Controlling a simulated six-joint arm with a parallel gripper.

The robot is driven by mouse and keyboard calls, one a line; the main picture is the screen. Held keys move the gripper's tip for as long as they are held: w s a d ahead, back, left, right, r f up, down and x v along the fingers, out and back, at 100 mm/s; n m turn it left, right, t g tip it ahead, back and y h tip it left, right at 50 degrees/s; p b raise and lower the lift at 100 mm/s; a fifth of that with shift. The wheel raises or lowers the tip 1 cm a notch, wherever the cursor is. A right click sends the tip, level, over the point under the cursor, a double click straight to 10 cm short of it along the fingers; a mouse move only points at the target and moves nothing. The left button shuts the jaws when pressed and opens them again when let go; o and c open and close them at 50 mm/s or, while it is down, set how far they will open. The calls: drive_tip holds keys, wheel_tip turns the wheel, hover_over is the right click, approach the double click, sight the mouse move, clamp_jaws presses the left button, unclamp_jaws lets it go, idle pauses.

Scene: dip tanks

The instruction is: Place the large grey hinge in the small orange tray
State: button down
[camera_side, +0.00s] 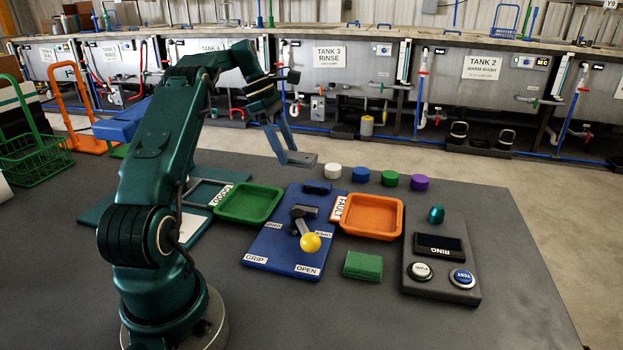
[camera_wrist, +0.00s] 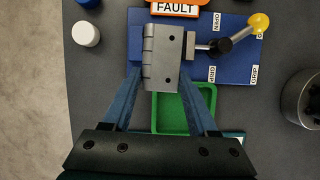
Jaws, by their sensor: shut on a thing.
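My gripper (camera_side: 283,140) is shut on the large grey hinge (camera_side: 301,158) and holds it in the air, beyond the blue lever board. In the wrist view the hinge (camera_wrist: 162,57) sits between the two blue fingertips (camera_wrist: 162,75), its plate and knuckles showing with two dark holes. The small orange tray (camera_side: 370,217) lies on the table to the right of the blue board, with a FAULT label at its left edge, and looks empty. In the wrist view only a bit of orange with the FAULT label (camera_wrist: 175,8) shows at the top edge.
A green tray (camera_side: 249,204) lies left of the blue lever board (camera_side: 283,245), which carries a yellow-knobbed lever (camera_side: 310,242). White, blue, green and purple discs (camera_side: 419,183) line the back. A green block (camera_side: 363,266) and dark button panel (camera_side: 440,270) are at front right.

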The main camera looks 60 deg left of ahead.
drive_tip(key=shift+w+d+n, duration=0.2)
drive_tip(key=shift+w+n, duration=0.05)
drive_tip(key=shift+n, duration=0.05)
drive_tip(key=d, duration=0.2)
drive_tip(key=w+d, duration=0.1)
drive_tip(key=d, duration=0.1)
drive_tip(key=w+d, duration=0.1)
drive_tip(key=d, duration=0.1)
drive_tip(key=shift+r, duration=0.3)
hover_over(365, 218)
drive_tip(key=s, duration=0.1)
drive_tip(key=f, duration=0.4)
drive_tip(key=a+f, duration=0.1)
drive_tip(key=f, duration=0.1)
drive_tip(key=shift+f, duration=2.35)
drive_tip(key=shift+f, duration=0.1)
drive_tip(key=shift+c, duration=0.9)
unclamp_jaws()
drive_tip(key=shift+s, duration=0.1)
